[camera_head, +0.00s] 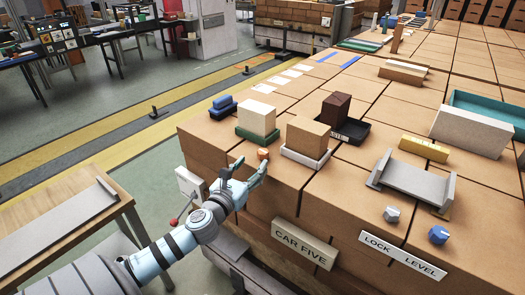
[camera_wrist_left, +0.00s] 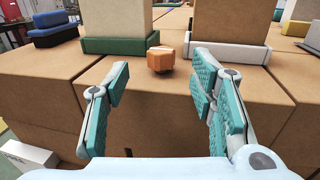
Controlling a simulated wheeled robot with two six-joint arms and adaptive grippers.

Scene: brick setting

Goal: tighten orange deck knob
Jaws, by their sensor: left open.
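The orange knob (camera_head: 263,154) is a small faceted piece on the deck near its left front corner. It also shows in the left wrist view (camera_wrist_left: 160,60), upright on the brown deck with a pale line on its top. My left gripper (camera_head: 251,168) is open and reaches in from the front left, just short of the knob. In the left wrist view the teal-padded fingers (camera_wrist_left: 158,95) are spread wide, and the knob is beyond the fingertips, between them and apart from both. Nothing is between the fingers. My right gripper is not in view.
Behind the knob are a cream block (camera_head: 257,117) in a green tray and a tan block (camera_head: 307,134) in a white tray. Right are a grey knob (camera_head: 392,214), a blue knob (camera_head: 438,235) and a grey channel (camera_head: 412,181). A wooden table (camera_head: 125,200) stands left.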

